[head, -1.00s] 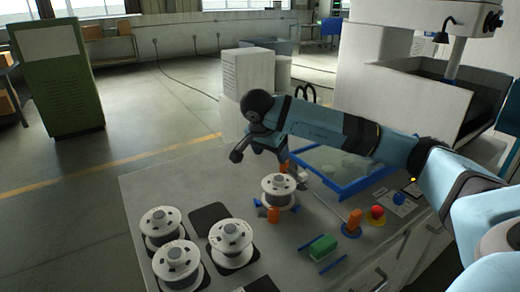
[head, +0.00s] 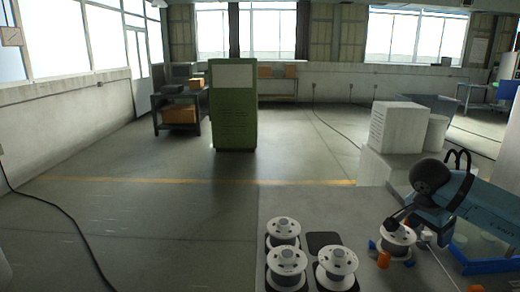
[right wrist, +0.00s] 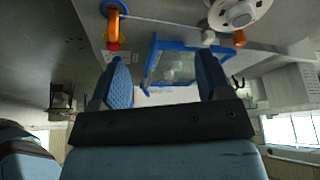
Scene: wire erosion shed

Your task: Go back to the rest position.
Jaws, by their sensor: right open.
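My right gripper (right wrist: 164,75) is open in the right wrist view, its two blue-padded fingers wide apart with nothing between them. In the head view my right arm comes in from the right edge, its dark wrist end above the white spool (head: 398,242) on the worktop (head: 225,235); the fingers are hard to make out there. A spool also shows at the top right of the right wrist view (right wrist: 238,12), apart from the fingers. My left gripper is in neither view now.
Three more spools (head: 283,230) stand at the worktop's near left, beside an empty dark pad (head: 323,240). A blue-rimmed tray (right wrist: 151,62) shows beyond the fingers.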

